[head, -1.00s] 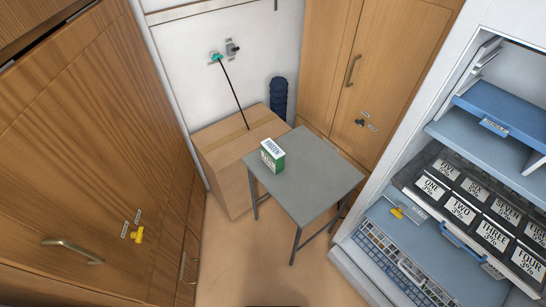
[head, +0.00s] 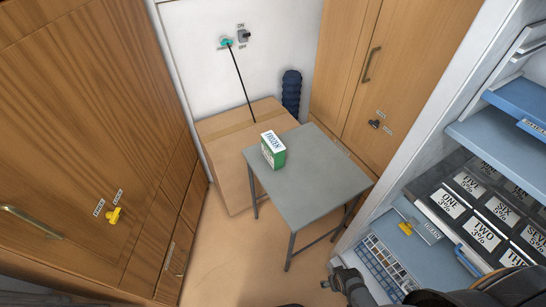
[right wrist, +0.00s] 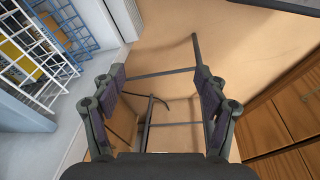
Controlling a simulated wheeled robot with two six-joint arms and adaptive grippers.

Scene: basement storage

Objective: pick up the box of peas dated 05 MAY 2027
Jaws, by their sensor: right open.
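A small green and white box (head: 273,150) marked FROZEN stands upright on the far left part of a grey table (head: 315,185) in the head view. I cannot read a date on it. My right gripper (head: 338,280) is at the bottom right of the head view, low and well in front of the table. In the right wrist view my right gripper (right wrist: 165,95) is open and empty, with the floor and the table's legs beyond its fingers. My left gripper is not in view.
A large cardboard box (head: 228,165) stands behind and left of the table. Wooden cabinets (head: 85,140) line the left side. An open fridge or freezer (head: 480,130) with shelves and labelled boxes is close on the right. Floor (head: 235,255) is clear in front of the table.

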